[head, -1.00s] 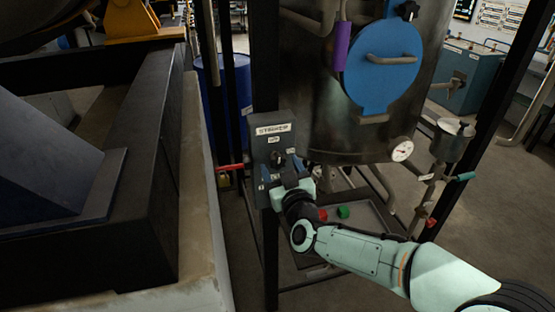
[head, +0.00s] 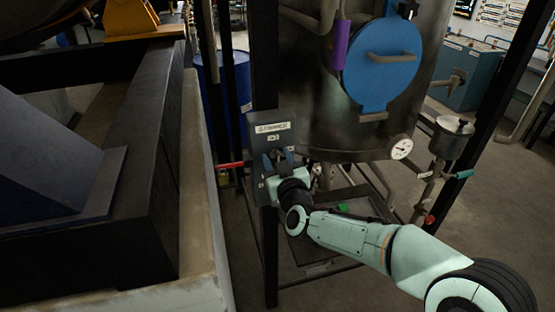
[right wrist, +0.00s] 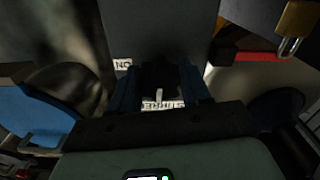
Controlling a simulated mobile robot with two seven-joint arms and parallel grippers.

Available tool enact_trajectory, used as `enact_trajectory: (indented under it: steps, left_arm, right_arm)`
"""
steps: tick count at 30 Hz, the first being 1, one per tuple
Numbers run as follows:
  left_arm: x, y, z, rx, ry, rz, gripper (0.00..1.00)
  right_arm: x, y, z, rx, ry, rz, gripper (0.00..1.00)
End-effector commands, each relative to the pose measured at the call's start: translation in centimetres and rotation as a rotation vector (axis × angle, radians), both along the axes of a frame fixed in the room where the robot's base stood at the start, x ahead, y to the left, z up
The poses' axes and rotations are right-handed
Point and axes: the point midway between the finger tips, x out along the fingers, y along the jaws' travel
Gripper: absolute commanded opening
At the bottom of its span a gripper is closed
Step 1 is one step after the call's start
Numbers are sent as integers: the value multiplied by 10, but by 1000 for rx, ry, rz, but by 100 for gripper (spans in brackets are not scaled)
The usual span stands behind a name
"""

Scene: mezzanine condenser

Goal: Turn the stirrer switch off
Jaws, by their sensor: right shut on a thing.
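The stirrer switch box (head: 285,117) is a grey panel on a dark upright post, with a white label across its top and a smaller label below. My right gripper (head: 278,156) is at the front of the box, its fingers around the dark switch knob. In the right wrist view the blue fingers (right wrist: 157,88) stand either side of the dark knob (right wrist: 158,76), shut on it. My left gripper is not in view.
A large steel vessel (head: 300,80) with a blue round hatch (head: 383,75) stands just right of the box. A red lever (head: 231,165) sticks out left. A pressure gauge (head: 401,148) and a green button (head: 343,208) are right of my gripper. A concrete ledge (head: 205,220) is at left.

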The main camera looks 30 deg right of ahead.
Motion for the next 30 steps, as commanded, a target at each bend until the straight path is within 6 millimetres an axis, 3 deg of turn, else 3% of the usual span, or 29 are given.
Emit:
enact_trajectory:
  steps: [12, 13, 15, 25, 30]
  left_arm:
    - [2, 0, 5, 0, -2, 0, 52]
    - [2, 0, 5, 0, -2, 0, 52]
    - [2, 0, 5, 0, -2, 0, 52]
    - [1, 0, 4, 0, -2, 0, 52]
    - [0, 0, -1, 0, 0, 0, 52]
  right_arm:
    - [0, 0, 3, -105, 17, 0, 17]
    - [0, 0, 3, -105, 17, 0, 54]
    - [0, 1, 3, -104, 18, 1, 73]
    - [-2, 1, 2, -101, 20, 0, 73]
    - [-22, 6, 1, -101, 19, 0, 73]
